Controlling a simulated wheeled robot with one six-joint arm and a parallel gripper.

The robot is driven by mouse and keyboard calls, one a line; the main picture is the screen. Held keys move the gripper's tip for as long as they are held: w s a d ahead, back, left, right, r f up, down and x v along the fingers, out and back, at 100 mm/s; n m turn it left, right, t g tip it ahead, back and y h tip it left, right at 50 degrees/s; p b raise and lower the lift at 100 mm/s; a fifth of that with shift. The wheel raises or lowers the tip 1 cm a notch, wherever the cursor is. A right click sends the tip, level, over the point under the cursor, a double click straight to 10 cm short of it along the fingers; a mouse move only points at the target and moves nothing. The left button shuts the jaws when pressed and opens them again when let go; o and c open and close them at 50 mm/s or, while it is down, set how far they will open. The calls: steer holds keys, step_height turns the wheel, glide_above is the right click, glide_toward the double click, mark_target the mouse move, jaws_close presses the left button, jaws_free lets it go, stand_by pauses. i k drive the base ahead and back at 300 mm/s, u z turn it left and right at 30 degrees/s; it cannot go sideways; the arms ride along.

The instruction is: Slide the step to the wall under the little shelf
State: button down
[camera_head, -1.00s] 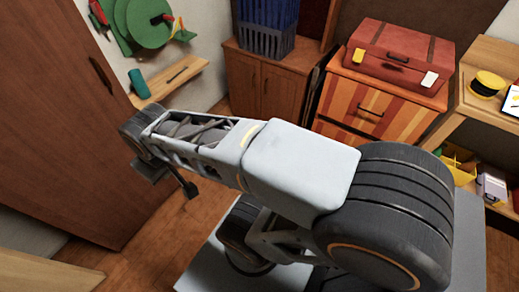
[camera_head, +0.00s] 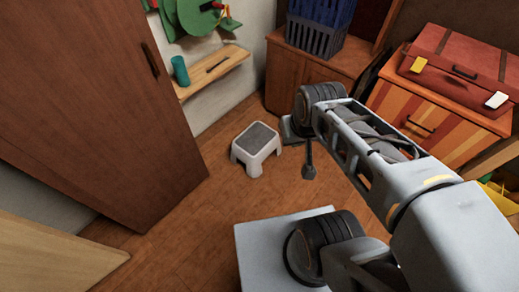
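The step (camera_head: 256,146) is a small white stool with a grey top. It stands upright on the wooden floor, a little out from the wall and in front of the little shelf. The little shelf (camera_head: 216,72) is a light wood board on the wall, with a teal cylinder (camera_head: 180,71) and a dark thin object on it. My gripper (camera_head: 309,172) hangs from the end of my arm, right of the step and apart from it. Only a dark narrow part of it shows, too small to tell whether its fingers are apart.
A tall brown wardrobe (camera_head: 95,100) stands left of the step. A wooden cabinet (camera_head: 283,80) with a blue crate (camera_head: 318,28) stands behind. A striped drawer unit (camera_head: 430,110) with a red suitcase (camera_head: 462,65) is at right. The floor (camera_head: 190,225) in front of the step is clear.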

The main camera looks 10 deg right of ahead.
mark_target(253, 146)
steer(key=u, duration=0.45)
steer(key=k, duration=0.5)
steer(key=u, duration=0.65)
steer(key=i, duration=1.65)
steer(key=z, duration=1.4)
steer(key=i, duration=0.7)
steer(key=z, duration=0.65)
